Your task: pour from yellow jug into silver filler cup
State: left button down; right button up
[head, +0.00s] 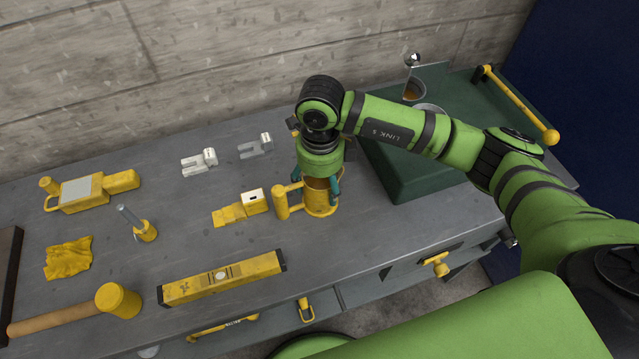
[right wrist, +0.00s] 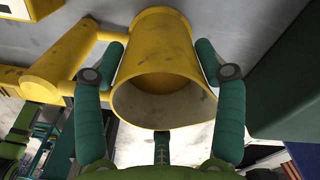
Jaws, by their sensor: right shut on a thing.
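The yellow jug (head: 320,208) stands upright at the bench's middle, its side handle pointing left. My right gripper (head: 321,187) reaches down from above with its teal fingers around the jug's upper body, shut on it. In the right wrist view the jug (right wrist: 160,45) has its open mouth towards the camera, between the fingers; the inside looks yellow-brown. Whether its base touches the bench is hard to tell. My left gripper is not in view.
The green housing (head: 405,185) fills the bench's right, with a yellow-knobbed lever (head: 520,105). A round silver rim (head: 430,108) shows partly behind my arm. Left of the jug lie a yellow block (head: 255,201), level (head: 222,277), mallet (head: 118,300) and cloth (head: 68,258).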

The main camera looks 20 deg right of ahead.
jog(key=shift+w+r+b, duration=0.1)
jog(key=shift+r+b, duration=0.25)
jog(key=shift+r, duration=0.3)
jog(key=r, duration=0.1)
jog(key=r+b, duration=0.1)
jog(key=r, duration=0.1)
jog(key=shift+s+d, duration=0.15)
jog(key=shift+s, duration=0.1)
jog(key=s+d+r+b, duration=0.3)
jog(key=s+d+r, duration=0.2)
jog(key=s, duration=0.5)
jog(key=shift+d+r, duration=0.2)
jog(key=shift+r, duration=0.65)
jog(key=shift+w, duration=0.1)
jog(key=o, duration=0.8)
jog(key=c, duration=0.7)
jog(key=shift+o, duration=0.2)
